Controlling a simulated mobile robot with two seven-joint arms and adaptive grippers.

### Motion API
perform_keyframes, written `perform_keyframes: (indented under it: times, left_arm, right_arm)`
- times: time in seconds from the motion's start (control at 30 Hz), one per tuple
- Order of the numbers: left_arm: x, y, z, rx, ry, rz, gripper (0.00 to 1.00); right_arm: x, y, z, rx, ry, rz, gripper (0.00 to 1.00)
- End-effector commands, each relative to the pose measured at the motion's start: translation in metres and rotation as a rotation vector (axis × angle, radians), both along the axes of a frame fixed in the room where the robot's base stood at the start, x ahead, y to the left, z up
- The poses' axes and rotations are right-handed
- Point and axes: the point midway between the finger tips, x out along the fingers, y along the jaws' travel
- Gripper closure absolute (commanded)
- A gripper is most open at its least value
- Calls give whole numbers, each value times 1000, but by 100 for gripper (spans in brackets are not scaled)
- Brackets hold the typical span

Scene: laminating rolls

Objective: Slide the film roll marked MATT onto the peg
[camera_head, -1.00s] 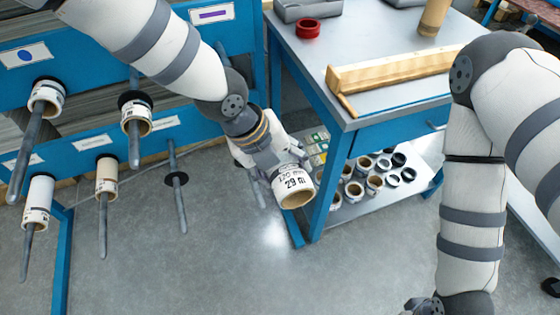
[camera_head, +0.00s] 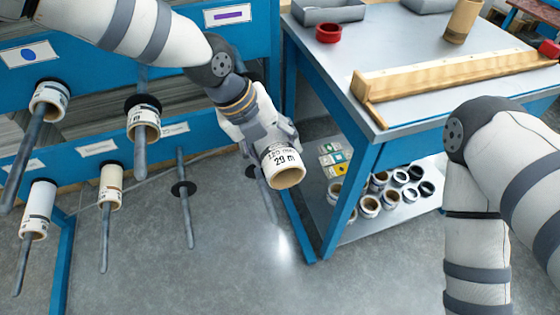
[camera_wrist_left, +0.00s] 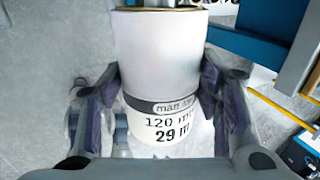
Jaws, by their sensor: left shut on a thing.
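My left gripper (camera_head: 266,146) is shut on a white film roll (camera_head: 284,170). In the left wrist view the roll (camera_wrist_left: 162,55) sits between both fingers, with "matt", "120 mm" and "29 m" printed near one end. In the head view its open brown core faces down toward the camera. An empty peg (camera_head: 186,215) with a black collar stands out from the blue rack, left of the held roll and apart from it. Another bare peg (camera_head: 268,200) shows partly behind the roll and gripper. My right gripper is outside the view.
Several pegs at the left carry rolls, such as a white roll (camera_head: 38,208) and a cream roll (camera_head: 110,185). A blue table (camera_head: 450,75) stands right of my left gripper, with a lower shelf (camera_head: 345,215) of small rolls. The floor below is clear.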

Motion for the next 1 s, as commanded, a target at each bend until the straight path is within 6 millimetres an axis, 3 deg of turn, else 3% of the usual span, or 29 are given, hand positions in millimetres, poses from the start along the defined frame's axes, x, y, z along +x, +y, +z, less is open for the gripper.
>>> perform_keyframes:
  times: [0.03, 1.0]
  left_arm:
    - [6, 2, -7, -3, 8, 4, 74]
    - [139, 45, -8, -1, 5, 3, 74]
  right_arm:
    - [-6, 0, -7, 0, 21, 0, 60]
    - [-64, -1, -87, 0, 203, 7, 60]
